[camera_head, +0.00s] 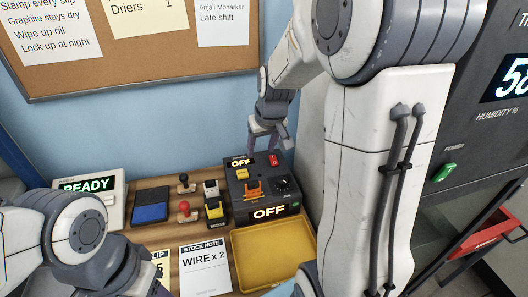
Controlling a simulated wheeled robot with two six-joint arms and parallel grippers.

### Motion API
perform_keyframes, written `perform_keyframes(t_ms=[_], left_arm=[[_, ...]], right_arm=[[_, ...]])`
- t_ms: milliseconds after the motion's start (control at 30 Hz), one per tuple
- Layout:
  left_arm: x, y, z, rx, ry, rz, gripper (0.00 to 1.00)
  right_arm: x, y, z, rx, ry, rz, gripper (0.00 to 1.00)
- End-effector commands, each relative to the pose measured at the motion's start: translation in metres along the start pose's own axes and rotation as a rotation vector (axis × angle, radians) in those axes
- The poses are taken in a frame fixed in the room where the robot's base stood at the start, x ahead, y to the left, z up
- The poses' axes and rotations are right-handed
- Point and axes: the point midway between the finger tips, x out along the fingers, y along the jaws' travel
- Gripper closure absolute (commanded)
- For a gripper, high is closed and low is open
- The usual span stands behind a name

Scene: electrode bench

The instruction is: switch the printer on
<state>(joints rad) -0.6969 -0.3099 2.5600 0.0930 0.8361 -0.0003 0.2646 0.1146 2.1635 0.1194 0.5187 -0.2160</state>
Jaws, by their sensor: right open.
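A dark box (238,207) stands on the bench with two displays, both reading OFF. It carries a red switch (273,160), a yellow button (242,174), an orange part (254,189) and a black dial (283,184). No label naming a printer is readable. My right gripper (268,144) is open and empty, fingers pointing down, just above and behind the box near the red switch. I cannot tell whether it touches anything. My left arm enters at the lower left; its fingers are not in view.
A white device reading READY (87,184) stands at the left. Beside the box are a blue pad (150,212), small red and black knobs and yellow-black parts. A yellow tray (272,274) and a stock note (205,277) lie in front. My right arm hides much of the right side.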

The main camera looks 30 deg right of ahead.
Motion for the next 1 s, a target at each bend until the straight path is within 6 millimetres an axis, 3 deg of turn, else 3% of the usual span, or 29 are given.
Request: perform_keyframes(t_ms=[33, 100, 200, 367, 800, 1000], left_arm=[[0.003, 0.000, 0.000, 0.000, 0.000, 0.000, 0.50], [0.003, 0.000, 0.000, 0.000, 0.000, 0.000, 0.50], [0.004, 0.000, 0.000, 0.000, 0.000, 0.000, 0.50], [0.001, 0.000, 0.000, 0.000, 0.000, 0.000, 0.50], [-0.006, 0.000, 0.000, 0.000, 0.000, 0.000, 0.50], [-0.006, 0.000, 0.000, 0.000, 0.000, 0.000, 0.50]], right_arm=[[0.006, 0.024, -0.005, 0.042, 0.012, 0.021, 0.40], [0.009, 0.044, -0.011, 0.076, 0.028, 0.042, 0.40], [0.012, 0.059, -0.014, 0.099, 0.040, 0.056, 0.40], [0.026, 0.062, -0.015, 0.101, 0.039, 0.057, 0.40], [0.102, 0.066, -0.018, 0.101, 0.038, 0.056, 0.40], [0.114, 0.067, -0.019, 0.101, 0.041, 0.057, 0.40]])
